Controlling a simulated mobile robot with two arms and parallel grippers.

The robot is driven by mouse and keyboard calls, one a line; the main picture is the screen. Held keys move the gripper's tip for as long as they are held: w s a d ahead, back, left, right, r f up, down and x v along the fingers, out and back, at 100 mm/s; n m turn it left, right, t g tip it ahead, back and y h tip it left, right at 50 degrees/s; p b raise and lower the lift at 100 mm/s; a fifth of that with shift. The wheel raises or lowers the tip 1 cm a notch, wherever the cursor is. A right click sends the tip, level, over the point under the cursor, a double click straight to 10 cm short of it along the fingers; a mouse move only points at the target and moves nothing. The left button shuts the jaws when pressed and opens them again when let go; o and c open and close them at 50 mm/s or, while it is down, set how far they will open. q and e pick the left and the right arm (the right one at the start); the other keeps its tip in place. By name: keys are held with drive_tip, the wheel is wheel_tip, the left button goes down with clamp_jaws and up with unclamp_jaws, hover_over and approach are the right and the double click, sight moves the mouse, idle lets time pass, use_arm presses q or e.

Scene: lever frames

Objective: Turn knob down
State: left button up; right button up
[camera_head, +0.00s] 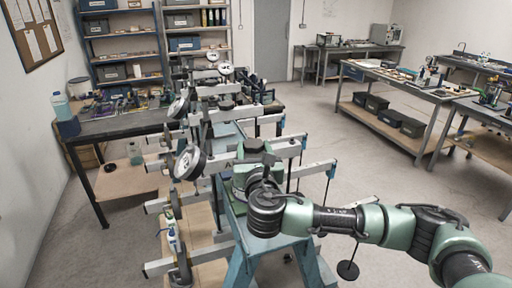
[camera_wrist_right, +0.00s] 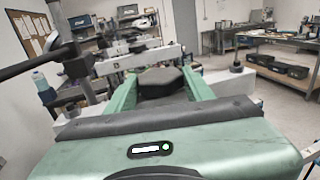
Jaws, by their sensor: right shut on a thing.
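My right gripper (camera_head: 252,158) reaches in from the right over a lever frame with white horizontal beams (camera_head: 316,167). In the wrist view its two green fingers (camera_wrist_right: 160,77) stand on either side of a dark, faceted knob (camera_wrist_right: 162,86) and are shut on it. The knob also shows as a dark top (camera_head: 254,145) just beyond the gripper in the head view. The gripper body hides the knob's lower part and mount. My left gripper is not in view.
Several beams with round dials (camera_head: 189,162) and thin hanging rods crowd the left of my gripper. A blue stand (camera_head: 240,262) is below. A dark workbench (camera_head: 110,124) stands at the left. Open floor (camera_head: 385,190) lies to the right, before another bench (camera_head: 408,88).

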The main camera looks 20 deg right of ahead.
drive_tip(key=m+g+h, duration=0.1)
drive_tip(key=h, duration=0.1)
drive_tip(key=m+g+h, duration=0.1)
drive_tip(key=m+h, duration=0.1)
drive_tip(key=m+g+h, duration=0.1)
drive_tip(key=m+h, duration=0.1)
drive_tip(key=h, duration=0.1)
drive_tip(key=shift+w+a+r, duration=0.2)
drive_tip(key=shift+a, duration=0.15)
drive_tip(key=shift+m+g+h, duration=0.3)
drive_tip(key=shift+g+h, duration=0.1)
drive_tip(key=o, duration=1.3)
drive_tip(key=shift+o, duration=0.2)
drive_tip(key=shift+w+f, duration=0.1)
